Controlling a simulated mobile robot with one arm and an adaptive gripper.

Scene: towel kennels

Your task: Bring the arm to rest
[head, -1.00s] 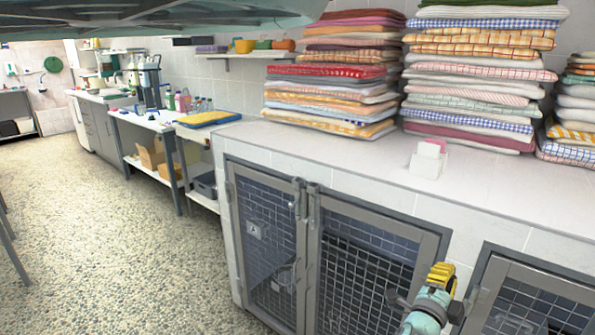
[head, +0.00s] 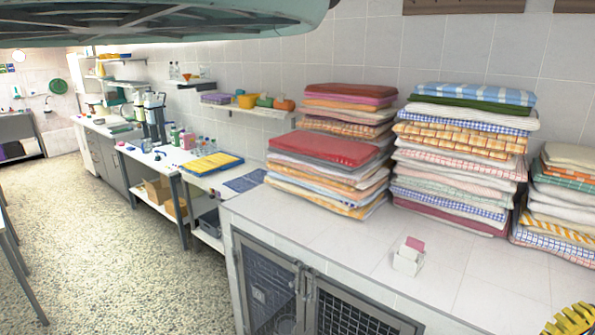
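Folded towels stand in tall stacks on the counter: one with a red towel (head: 330,148) on the left, one topped by a blue checked towel (head: 475,93) in the middle, and one (head: 565,200) at the right edge.
A small white holder with a pink top (head: 408,256) stands on the counter. Below are wire-mesh kennel doors (head: 350,318). The pebbled floor (head: 120,260) at left is open. A pale green surface (head: 170,18) overhangs the top.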

